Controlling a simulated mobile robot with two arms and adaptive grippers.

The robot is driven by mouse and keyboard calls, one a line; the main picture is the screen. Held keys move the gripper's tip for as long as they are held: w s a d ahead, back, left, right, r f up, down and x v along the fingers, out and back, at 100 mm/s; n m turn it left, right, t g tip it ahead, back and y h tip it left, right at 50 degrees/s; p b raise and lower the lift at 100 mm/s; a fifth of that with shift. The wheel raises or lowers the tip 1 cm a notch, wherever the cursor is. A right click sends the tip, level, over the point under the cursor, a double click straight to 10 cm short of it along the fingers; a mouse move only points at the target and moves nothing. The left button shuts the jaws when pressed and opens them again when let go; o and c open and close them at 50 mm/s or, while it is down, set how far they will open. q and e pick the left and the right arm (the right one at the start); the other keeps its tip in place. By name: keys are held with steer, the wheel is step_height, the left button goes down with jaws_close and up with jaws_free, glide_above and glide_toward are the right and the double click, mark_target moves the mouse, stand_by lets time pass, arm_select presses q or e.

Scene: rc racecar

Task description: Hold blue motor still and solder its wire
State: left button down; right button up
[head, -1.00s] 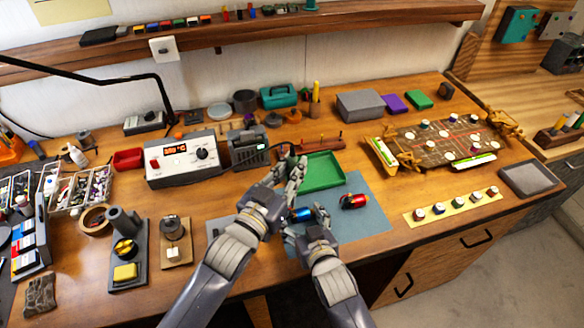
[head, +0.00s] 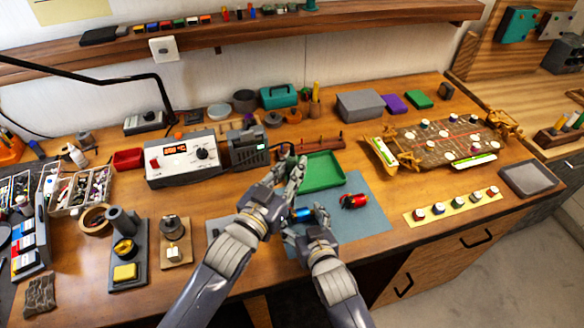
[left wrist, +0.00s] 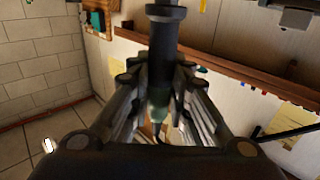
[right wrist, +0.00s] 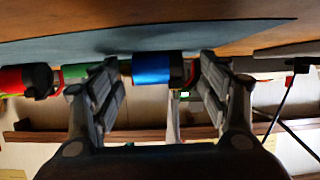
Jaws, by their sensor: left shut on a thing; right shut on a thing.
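The blue motor (head: 301,214) lies over the grey-blue mat. My right gripper (head: 305,227) is shut on it, and in the right wrist view the motor (right wrist: 152,69) sits between the two fingers, close to the mat. My left gripper (head: 290,174) is higher and farther back, by the left edge of the green tray. It is shut on a dark cylindrical tool that looks like a soldering iron (left wrist: 163,50), seen in the left wrist view. The tool's tip and the motor's wire cannot be made out.
A red motor (head: 354,201) lies on the mat (head: 365,222), right of the blue one. The green tray (head: 322,171) stands behind the mat. A soldering station (head: 183,158) is at the left. A brown board (head: 440,145) and a yellow strip (head: 452,207) are at the right.

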mark_target(292, 147)
steer(key=shift+f, duration=0.2)
arm_select(q)
steer(key=shift+r, duration=3.5)
steer(key=s+a+r, duration=0.2)
steer(key=a, duration=0.5)
steer(key=shift+s+a, duration=0.25)
steer(key=shift+a, duration=0.1)
arm_select(e)
steer(key=o, duration=1.2)
steer(key=shift+r, duration=0.1)
steer(key=shift+o, duration=0.2)
steer(key=shift+r, duration=0.1)
steer(key=v, duration=1.2)
